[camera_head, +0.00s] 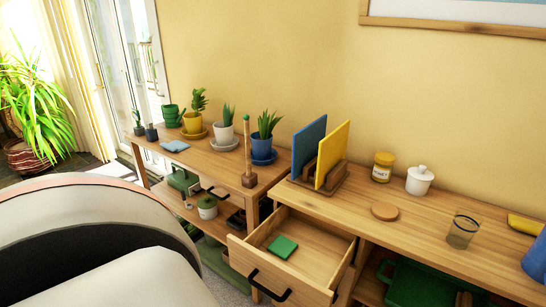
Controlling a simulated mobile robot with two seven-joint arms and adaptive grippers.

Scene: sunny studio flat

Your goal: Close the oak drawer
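The oak drawer (325,247) is pulled out from the wooden counter (425,225) on the right. A green square item (282,247) lies flat inside it, and the rest of the visible drawer floor is bare. The drawer's black handle (267,286) is on its front panel, facing the lower left. Neither of my grippers shows in the head view, so their state and distance from the drawer are hidden.
On the counter stand a rack with blue and yellow boards (333,155), a mustard jar (382,167), a white lidded pot (419,180) and a glass (463,231). A plant table (205,158) stands left of the drawer. A green crate (425,285) sits under the counter.

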